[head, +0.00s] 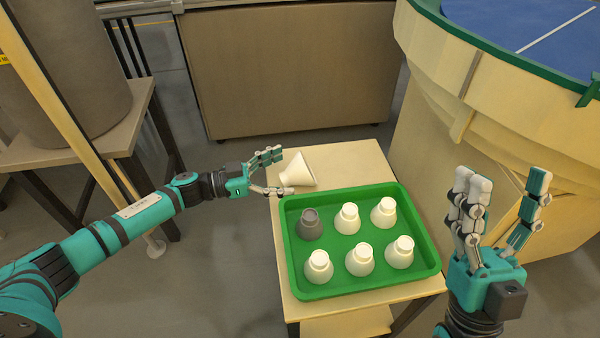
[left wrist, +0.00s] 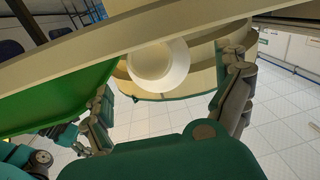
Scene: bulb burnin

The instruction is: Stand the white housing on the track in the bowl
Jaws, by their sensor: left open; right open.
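A white housing (head: 298,170), cone-shaped, lies tilted on its side near the far left edge of the small table, outside the tray. In the left wrist view the housing (left wrist: 158,65) shows between the spread fingers (left wrist: 172,82). The large round bowl (head: 440,85) is at the upper right, with a green rim and a blue surface. I cannot make out the track for sure. My right gripper (head: 503,200) is open and empty, right of the tray.
A green tray (head: 362,285) on the small table (head: 345,155) holds several upright pale housings (head: 347,218) and one dark grey one (head: 310,225). A brown cabinet (head: 285,75) stands behind. A large grey drum (head: 65,80) on a stand is at the upper left.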

